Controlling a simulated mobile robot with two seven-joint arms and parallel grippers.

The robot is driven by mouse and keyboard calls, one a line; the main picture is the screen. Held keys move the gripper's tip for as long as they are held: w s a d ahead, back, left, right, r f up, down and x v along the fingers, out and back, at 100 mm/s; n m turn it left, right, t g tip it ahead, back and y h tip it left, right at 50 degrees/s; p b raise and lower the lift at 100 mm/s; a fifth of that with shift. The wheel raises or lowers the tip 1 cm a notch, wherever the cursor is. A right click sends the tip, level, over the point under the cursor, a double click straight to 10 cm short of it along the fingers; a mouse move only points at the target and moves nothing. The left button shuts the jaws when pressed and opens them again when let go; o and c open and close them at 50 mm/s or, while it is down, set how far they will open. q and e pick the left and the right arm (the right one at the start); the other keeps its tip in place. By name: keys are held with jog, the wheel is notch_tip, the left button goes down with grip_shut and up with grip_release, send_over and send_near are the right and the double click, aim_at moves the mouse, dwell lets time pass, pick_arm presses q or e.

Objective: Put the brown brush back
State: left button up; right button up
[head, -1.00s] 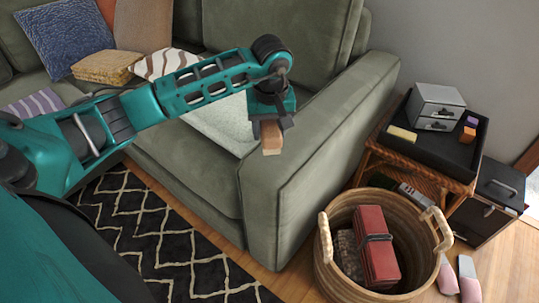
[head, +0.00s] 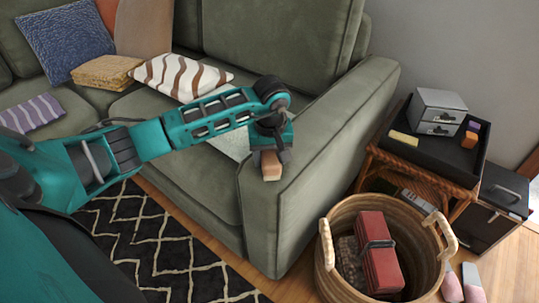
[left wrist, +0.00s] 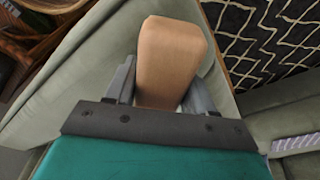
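The brown brush (head: 270,166) shows as a plain tan-brown block. My left gripper (head: 269,151) is shut on it and holds it over the front part of the sofa's right arm. In the left wrist view the brush (left wrist: 171,62) sits between the two fingers of the left gripper (left wrist: 160,90) and sticks out past them. Any bristles are hidden. I cannot tell whether the brush touches the sofa arm. My right gripper is in neither view.
The green sofa arm (head: 335,130) lies under the gripper. A wicker basket (head: 327,245) with a red case (head: 378,255) stands right of it. Behind is a wicker table with a black tray (head: 440,152), holding a grey drawer box (head: 438,112) and small blocks. A patterned rug (head: 150,240) lies in front.

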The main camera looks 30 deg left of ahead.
pick_arm(q)
jog(key=o, duration=0.4)
jog(key=shift+r, duration=0.1)
